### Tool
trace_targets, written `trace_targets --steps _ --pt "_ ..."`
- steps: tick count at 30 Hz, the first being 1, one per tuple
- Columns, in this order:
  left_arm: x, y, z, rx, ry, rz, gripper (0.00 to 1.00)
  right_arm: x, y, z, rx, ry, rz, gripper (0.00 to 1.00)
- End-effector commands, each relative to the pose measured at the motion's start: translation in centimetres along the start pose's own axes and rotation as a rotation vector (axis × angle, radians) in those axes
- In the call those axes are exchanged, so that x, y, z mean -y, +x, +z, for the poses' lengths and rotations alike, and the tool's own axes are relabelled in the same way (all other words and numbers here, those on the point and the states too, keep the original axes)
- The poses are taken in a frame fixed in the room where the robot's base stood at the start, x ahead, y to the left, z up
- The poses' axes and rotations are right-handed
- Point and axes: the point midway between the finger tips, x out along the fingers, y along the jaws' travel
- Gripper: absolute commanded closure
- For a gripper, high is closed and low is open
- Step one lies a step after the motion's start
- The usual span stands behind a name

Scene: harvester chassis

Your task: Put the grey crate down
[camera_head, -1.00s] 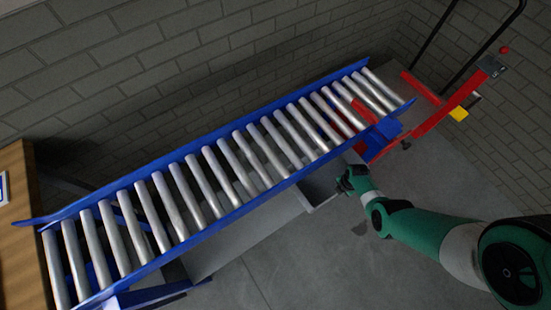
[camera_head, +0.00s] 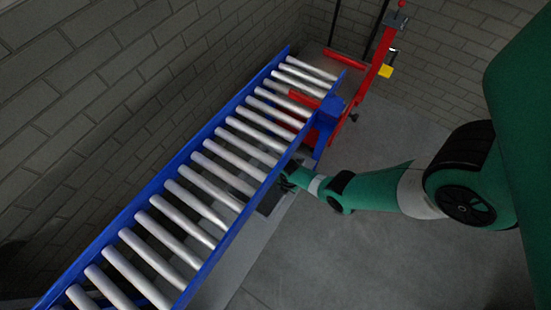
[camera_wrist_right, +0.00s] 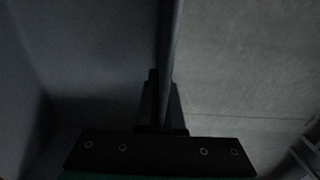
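The grey crate (camera_head: 269,204) shows in the head view below the near side of the roller conveyor, mostly hidden by the conveyor and dark inside. My right gripper (camera_head: 289,176) is at the crate's edge, beside the conveyor's blue rail. In the right wrist view, my right gripper (camera_wrist_right: 161,88) has its fingers close together around the thin upright wall of the crate (camera_wrist_right: 171,45). The crate's dark inside is left of that wall and lighter floor is right of it. The crate's height above the floor is hard to tell. My left gripper is not in view.
The roller conveyor (camera_head: 206,186) with blue rails runs from bottom left to upper middle along the brick wall (camera_head: 120,75). A red lifting cart (camera_head: 375,65) stands by its far end. The grey floor (camera_head: 390,250) to the right is clear.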

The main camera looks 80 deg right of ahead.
Motion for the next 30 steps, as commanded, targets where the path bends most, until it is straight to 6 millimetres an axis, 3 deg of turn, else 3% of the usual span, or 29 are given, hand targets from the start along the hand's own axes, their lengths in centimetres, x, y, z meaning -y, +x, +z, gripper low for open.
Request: trace_targets --steps 2,6,14,23,30 --pt "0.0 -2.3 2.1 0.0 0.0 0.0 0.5 -0.8 2.9 -1.7 0.0 -0.006 0.002 1.0" --pt "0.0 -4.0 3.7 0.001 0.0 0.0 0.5 -1.7 5.0 -3.5 0.0 -0.004 0.003 1.0" --pt "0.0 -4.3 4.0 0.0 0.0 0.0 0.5 -2.1 5.4 -4.4 0.0 0.002 0.003 1.0" --pt "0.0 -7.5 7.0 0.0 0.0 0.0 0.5 -2.4 9.6 -5.1 0.0 0.001 0.003 1.0" --pt "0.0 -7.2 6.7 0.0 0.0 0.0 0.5 -2.4 9.2 -5.1 0.0 0.001 0.003 1.0"
